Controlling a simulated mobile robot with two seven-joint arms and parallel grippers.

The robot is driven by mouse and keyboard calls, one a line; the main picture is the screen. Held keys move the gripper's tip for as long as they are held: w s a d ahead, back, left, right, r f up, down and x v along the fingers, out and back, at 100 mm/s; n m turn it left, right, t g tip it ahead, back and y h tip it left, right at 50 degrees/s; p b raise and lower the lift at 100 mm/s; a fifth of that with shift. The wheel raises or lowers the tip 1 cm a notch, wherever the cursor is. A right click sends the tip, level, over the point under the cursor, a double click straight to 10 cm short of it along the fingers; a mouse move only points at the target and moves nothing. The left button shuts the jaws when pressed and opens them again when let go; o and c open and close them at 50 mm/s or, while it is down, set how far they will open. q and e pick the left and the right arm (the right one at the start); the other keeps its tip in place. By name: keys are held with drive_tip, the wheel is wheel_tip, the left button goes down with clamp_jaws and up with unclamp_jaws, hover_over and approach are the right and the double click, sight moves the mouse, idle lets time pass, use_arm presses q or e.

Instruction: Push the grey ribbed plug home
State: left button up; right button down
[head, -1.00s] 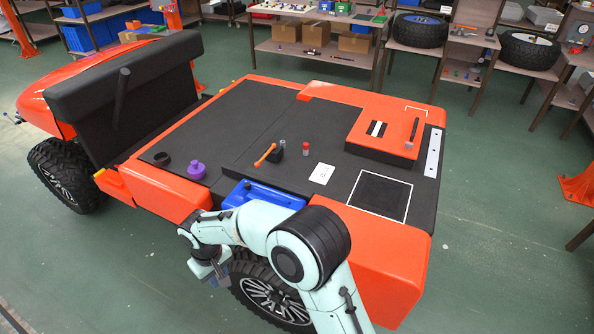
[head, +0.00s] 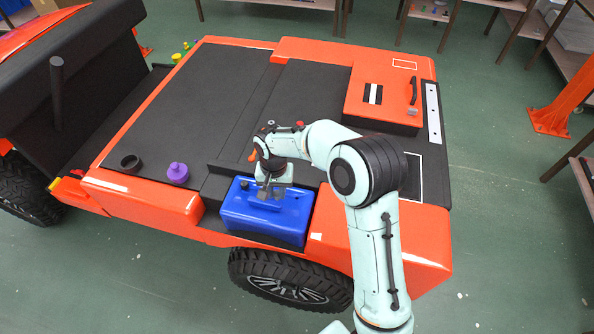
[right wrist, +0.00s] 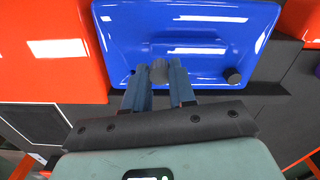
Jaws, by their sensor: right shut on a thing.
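The grey ribbed plug (right wrist: 160,70) shows as a dark grey round piece between the fingertips in the right wrist view. Its ribs are too small to make out. My right gripper (head: 268,192) is shut on it, over the top of the blue box (head: 240,215) at the cart's side; the gripper also shows in the right wrist view (right wrist: 160,80). The blue box fills the upper part of that view (right wrist: 125,40). The fingers hide the spot beneath the plug, so I cannot tell whether it sits in an opening. My left gripper is not in view.
A dark round cap (head: 244,183) sits on the box's left part. A purple knobbed piece (head: 178,173) and a black ring (head: 130,162) stand on the deck to the left. An orange-handled tool (head: 254,152) lies just behind the gripper. My arm hides part of the deck.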

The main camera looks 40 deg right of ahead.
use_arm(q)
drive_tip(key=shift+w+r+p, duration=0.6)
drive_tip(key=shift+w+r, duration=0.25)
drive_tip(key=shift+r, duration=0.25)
use_arm(e)
drive_tip(key=d+r+m, duration=0.1)
drive_tip(key=d+m, duration=0.5)
drive_tip(key=shift+s+d+r, duration=0.15)
drive_tip(key=shift+s+d, duration=0.25)
drive_tip(key=shift+s, duration=0.05)
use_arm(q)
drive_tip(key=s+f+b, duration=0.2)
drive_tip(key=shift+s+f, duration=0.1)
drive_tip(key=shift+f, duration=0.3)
use_arm(e)
drive_tip(key=shift+n, duration=0.3)
wheel_tip(320, 180, down, 4)
drive_tip(key=shift+a+f, duration=0.1)
drive_tip(key=shift+f, duration=0.1)
